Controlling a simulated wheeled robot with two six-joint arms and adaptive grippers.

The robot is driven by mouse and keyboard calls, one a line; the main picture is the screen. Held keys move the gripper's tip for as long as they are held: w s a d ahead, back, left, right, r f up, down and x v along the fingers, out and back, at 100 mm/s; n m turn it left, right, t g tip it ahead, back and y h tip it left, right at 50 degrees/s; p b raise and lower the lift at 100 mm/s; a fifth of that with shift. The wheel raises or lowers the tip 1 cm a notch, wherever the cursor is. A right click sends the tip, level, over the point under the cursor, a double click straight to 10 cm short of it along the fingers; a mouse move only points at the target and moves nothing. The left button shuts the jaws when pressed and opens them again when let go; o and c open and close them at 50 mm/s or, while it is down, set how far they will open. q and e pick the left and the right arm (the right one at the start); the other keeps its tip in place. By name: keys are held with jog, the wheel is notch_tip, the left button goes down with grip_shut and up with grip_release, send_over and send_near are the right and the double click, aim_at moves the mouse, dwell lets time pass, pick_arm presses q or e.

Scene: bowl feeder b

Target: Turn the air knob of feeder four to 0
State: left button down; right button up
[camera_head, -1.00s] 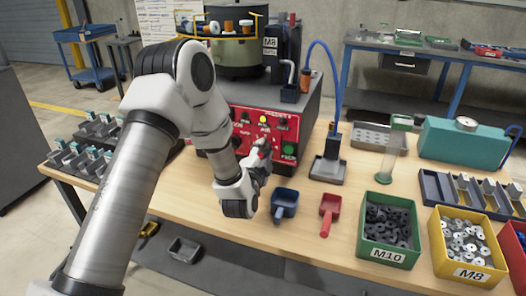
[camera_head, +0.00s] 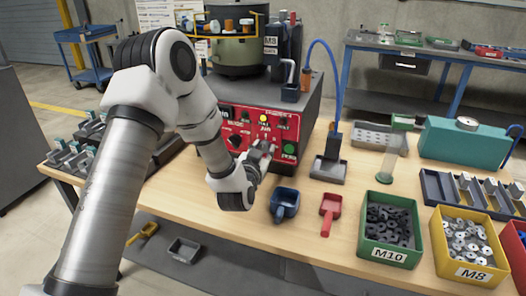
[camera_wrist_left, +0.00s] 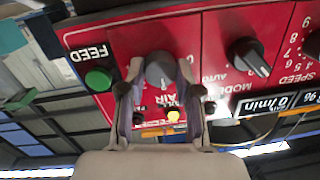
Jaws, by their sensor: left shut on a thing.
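The red control panel (camera_head: 240,120) of the feeder stands at the back of the table and fills much of the left wrist view (camera_wrist_left: 220,50), upside down there. The grey air knob (camera_wrist_left: 160,70) sits above the AIR label in that view. My left gripper (camera_wrist_left: 159,76) has one finger on each side of this knob and is shut on it. In the head view the left gripper (camera_head: 264,148) is at the panel's lower right and hides the knob. The knob's pointer setting cannot be read. My right gripper is not in view.
A green FEED button (camera_wrist_left: 98,79) is close beside the fingers. The black mode knob (camera_wrist_left: 249,57) is on their other side. A blue scoop (camera_head: 285,203), a red scoop (camera_head: 330,208) and a green M10 bin (camera_head: 390,252) stand in front on the table.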

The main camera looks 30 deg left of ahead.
pick_arm(q)
jog(key=n+b, duration=0.1)
jog(key=n, duration=0.3)
jog(key=shift+f+h, duration=0.1)
jog(key=shift+h, duration=0.2)
jog(key=n+b, duration=0.2)
jog(key=n, duration=0.1)
jog(key=shift+a+n+h, duration=0.15)
jog(key=shift+n+h, duration=0.15)
jog(key=n+b, duration=0.2)
jog(key=n, duration=0.2)
jog(key=shift+f+h, duration=0.1)
jog(key=shift+h, duration=0.2)
jog(key=n+b, duration=0.2)
jog(key=n, duration=0.2)
jog(key=shift+a+t+b, duration=0.1)
jog(key=shift+t+b, duration=0.2)
jog(key=shift+b, duration=0.05)
jog(key=c, duration=0.8)
grip_release()
jog(key=shift+s, duration=0.1)
